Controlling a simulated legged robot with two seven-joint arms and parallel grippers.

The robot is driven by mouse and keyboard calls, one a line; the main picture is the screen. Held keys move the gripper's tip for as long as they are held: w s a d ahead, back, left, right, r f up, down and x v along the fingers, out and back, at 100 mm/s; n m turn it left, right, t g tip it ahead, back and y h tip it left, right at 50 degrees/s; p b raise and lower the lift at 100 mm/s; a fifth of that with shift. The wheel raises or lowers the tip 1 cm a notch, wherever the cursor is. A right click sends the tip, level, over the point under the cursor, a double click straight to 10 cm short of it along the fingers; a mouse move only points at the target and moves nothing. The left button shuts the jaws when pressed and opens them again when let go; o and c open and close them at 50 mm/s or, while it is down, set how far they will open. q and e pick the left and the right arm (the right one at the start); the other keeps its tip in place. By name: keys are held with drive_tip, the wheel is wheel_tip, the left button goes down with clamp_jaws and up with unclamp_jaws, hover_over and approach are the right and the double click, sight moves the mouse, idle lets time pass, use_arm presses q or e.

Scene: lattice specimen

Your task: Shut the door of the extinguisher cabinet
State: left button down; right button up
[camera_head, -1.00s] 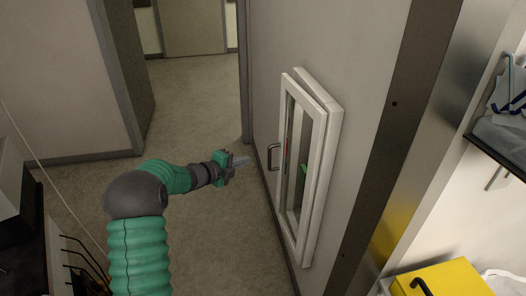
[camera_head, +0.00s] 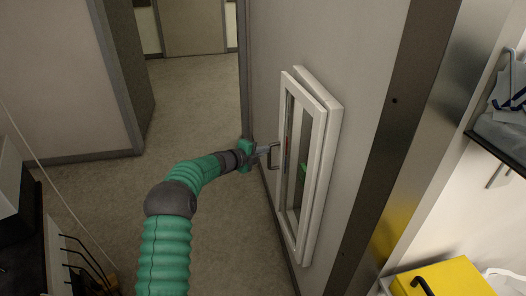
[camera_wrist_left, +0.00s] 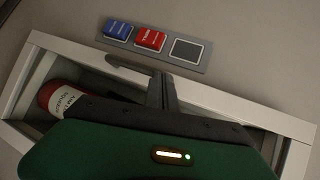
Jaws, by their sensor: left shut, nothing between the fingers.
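The extinguisher cabinet (camera_head: 331,120) is on the grey wall, right of centre in the head view. Its white-framed glass door (camera_head: 317,140) stands slightly out from the cabinet frame, so it looks a little ajar. A grey bar handle (camera_head: 273,157) is on the door's left side. My left gripper (camera_head: 268,150) is shut and empty, with its tips at the handle; I cannot tell whether they touch it. In the left wrist view, the fingers (camera_wrist_left: 160,92) reach toward the white frame, and a red extinguisher (camera_wrist_left: 62,98) shows partly behind my gripper body. My right gripper is not in view.
A grey strip (camera_wrist_left: 205,62) with blue and red blocks and a dark square lies beyond the frame in the wrist view. A metal door post (camera_head: 400,130) and a yellow box (camera_head: 450,278) are at right. The corridor floor (camera_head: 195,95) is clear.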

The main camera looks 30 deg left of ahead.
use_arm(q)
drive_tip(key=shift+w+d+r+p, duration=0.1)
drive_tip(key=shift+w+d+p, duration=0.3)
drive_tip(key=shift+w, duration=0.2)
drive_tip(key=shift+w+d+r+p, duration=0.1)
drive_tip(key=shift+w+d+p, duration=0.25)
drive_tip(key=shift+w, duration=0.25)
drive_tip(key=shift+s, duration=0.15)
